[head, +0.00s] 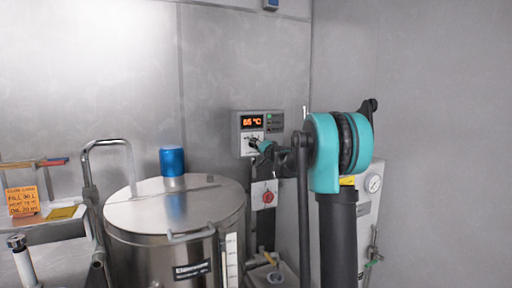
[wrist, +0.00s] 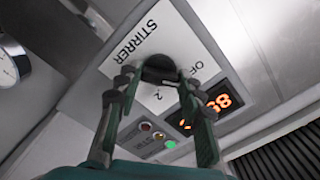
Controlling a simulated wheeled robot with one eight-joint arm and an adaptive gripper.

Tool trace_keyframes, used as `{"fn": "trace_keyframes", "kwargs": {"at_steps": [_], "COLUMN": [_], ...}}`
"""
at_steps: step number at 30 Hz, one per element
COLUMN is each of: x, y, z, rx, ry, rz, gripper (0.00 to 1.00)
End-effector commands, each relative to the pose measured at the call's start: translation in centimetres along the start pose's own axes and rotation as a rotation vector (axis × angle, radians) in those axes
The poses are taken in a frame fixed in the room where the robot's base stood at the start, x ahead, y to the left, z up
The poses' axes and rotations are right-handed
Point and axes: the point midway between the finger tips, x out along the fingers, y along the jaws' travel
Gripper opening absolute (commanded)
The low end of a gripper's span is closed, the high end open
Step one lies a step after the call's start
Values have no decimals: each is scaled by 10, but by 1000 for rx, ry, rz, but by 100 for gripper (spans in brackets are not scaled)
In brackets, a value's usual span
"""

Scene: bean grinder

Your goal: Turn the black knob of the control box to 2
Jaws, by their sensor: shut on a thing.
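The control box (head: 243,143) is a pale box on the metal back wall with an orange lit display. In the wrist view its white panel (wrist: 185,35) reads STIRRER, with OFF and a 2 printed around the knob. The black knob (wrist: 160,67) is a dark round shape between my finger ends, partly covered by them. My gripper (head: 260,146) reaches the box from the right, and in the wrist view its two green and black fingers (wrist: 158,82) are closed on the knob's sides. The knob's pointer is hidden, so its setting cannot be read.
A steel tank (head: 130,213) with a blue cylinder (head: 172,161) on its lid stands left of the box. A red switch (head: 268,198) sits below the box. Small lamps (wrist: 158,136) are beside the display (wrist: 222,102).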

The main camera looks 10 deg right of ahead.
Motion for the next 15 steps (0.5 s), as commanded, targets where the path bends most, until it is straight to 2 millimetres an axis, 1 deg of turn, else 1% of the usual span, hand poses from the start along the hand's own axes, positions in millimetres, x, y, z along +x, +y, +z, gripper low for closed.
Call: {"fn": "trace_keyframes", "kwargs": {"at_steps": [15], "x": [0], "y": [1], "z": [0], "rx": [479], "ry": [1], "rz": [0], "gripper": [9]}}
